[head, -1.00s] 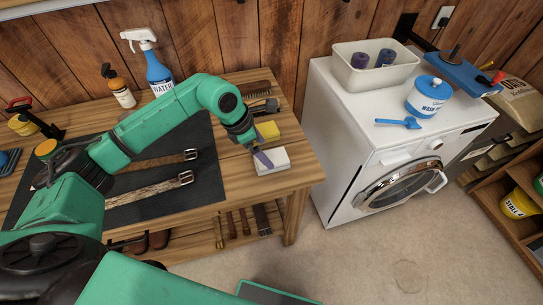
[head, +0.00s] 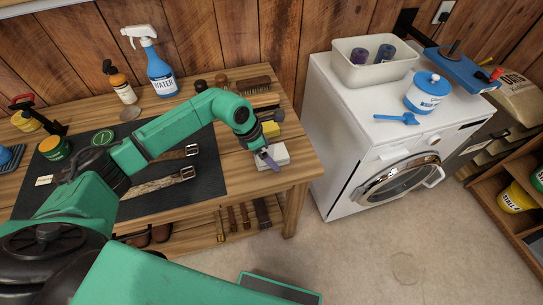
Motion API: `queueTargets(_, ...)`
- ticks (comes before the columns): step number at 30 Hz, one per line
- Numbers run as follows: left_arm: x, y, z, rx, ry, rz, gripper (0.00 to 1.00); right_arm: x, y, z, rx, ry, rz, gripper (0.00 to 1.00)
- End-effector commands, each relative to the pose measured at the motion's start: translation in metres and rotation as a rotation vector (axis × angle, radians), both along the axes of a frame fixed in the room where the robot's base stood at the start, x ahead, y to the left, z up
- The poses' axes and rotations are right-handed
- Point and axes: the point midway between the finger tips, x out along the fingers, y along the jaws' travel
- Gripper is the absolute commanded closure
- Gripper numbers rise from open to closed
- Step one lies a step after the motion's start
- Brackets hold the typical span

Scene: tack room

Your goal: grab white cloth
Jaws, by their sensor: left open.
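The white cloth (head: 273,156), a small folded block, lies on the wooden table (head: 290,174) near its right end. My left gripper (head: 266,157) is open. Its purple-grey fingers are at the cloth's near left side and overlap it in the picture. I cannot tell whether they touch it. Part of the cloth is hidden behind the fingers. My right gripper does not show.
A yellow sponge (head: 270,129) sits just behind the cloth, with brushes (head: 252,86) farther back. A dark mat (head: 209,182) with leather straps lies to the left. A white washing machine (head: 335,150) stands to the right of the table.

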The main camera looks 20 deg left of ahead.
Motion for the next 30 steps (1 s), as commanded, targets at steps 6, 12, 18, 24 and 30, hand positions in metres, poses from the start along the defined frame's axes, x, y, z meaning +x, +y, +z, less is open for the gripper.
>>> queueTargets(6,0.0,0.0,-0.001,0.0,0.0,0.0,0.0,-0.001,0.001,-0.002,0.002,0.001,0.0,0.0)
queueTargets(12,0.0,0.0,-0.001,0.0,0.0,0.0,0.19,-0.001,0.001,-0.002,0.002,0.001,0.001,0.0)
queueTargets(18,0.0,0.0,-0.001,0.0,0.0,0.0,0.8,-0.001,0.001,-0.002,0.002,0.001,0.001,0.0)
queueTargets(24,0.0,0.0,0.0,0.0,0.0,0.0,0.8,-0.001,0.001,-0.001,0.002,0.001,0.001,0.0)
queueTargets(30,0.001,0.0,0.011,0.0,-0.003,0.0,0.8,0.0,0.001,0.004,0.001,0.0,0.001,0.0)
